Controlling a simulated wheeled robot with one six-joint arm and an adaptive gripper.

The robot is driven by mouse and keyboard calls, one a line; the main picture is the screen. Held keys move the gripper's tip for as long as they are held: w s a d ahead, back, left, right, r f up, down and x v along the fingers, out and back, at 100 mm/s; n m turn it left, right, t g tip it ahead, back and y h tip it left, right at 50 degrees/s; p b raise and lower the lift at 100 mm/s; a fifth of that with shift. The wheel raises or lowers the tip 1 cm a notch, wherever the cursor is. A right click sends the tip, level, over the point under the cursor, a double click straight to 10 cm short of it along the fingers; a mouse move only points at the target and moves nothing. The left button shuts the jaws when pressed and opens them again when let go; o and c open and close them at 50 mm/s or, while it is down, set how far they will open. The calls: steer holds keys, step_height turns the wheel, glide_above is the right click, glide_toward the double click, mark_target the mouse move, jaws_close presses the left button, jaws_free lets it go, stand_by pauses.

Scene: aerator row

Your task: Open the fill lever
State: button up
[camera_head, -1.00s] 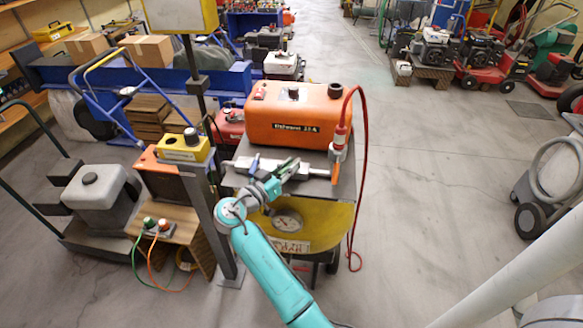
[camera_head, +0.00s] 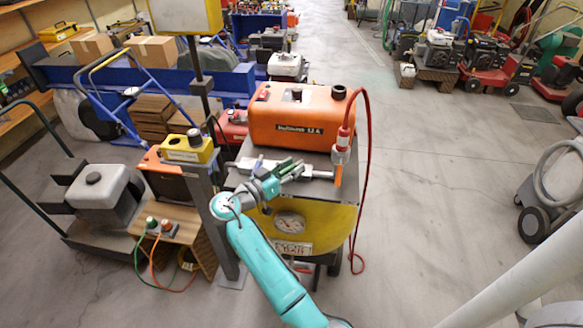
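A silver valve pipe (camera_head: 315,173) lies across the dark top of a yellow machine (camera_head: 335,217), in front of an orange tank (camera_head: 297,116). A small blue handle (camera_head: 257,164) stands at the pipe's left part. An orange handle (camera_head: 338,174) hangs at its right end, below a red-and-white hose fitting (camera_head: 342,146). I cannot tell for certain which of these is the fill lever. My gripper (camera_head: 297,167) is over the middle of the pipe, between the two handles, and hides part of it. Its fingers are too small to judge their opening or any contact.
A red hose (camera_head: 369,180) loops down the machine's right side. A grey post (camera_head: 222,225) and a yellow control box (camera_head: 188,149) stand close on the left. A cart with a grey tank (camera_head: 103,190) is farther left.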

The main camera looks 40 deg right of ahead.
steer(key=a, duration=1.2)
steer(key=shift+s+d+f, duration=0.15)
steer(key=shift+f, duration=0.05)
steer(key=c, duration=0.8)
steer(key=s+d+f+m+t, duration=0.1)
steer(key=s+d+f+m+t+y, duration=0.1)
steer(key=s+t, duration=0.1)
steer(key=shift+s+d+y, duration=0.15)
steer(key=shift+d+y, duration=0.15)
jaws_close()
steer(key=s+a+r+m+t+y, duration=0.1)
steer(key=s+r+m+t+y, duration=0.4)
steer(key=s+m+t, duration=0.45)
steer(key=shift+n+g, duration=0.45)
steer(key=shift+n, duration=0.5)
steer(key=shift+w+a+x, duration=0.2)
steer(key=shift+a+x, duration=0.05)
steer(key=shift+x, duration=1.7)
steer(key=shift+w+a+x, duration=0.2)
steer(key=shift+w+x, duration=0.05)
steer(key=shift+x, duration=1.7)
steer(key=shift+w+a+x, duration=0.2)
steer(key=shift+a+x, duration=0.05)
steer(key=shift+x, duration=1.75)
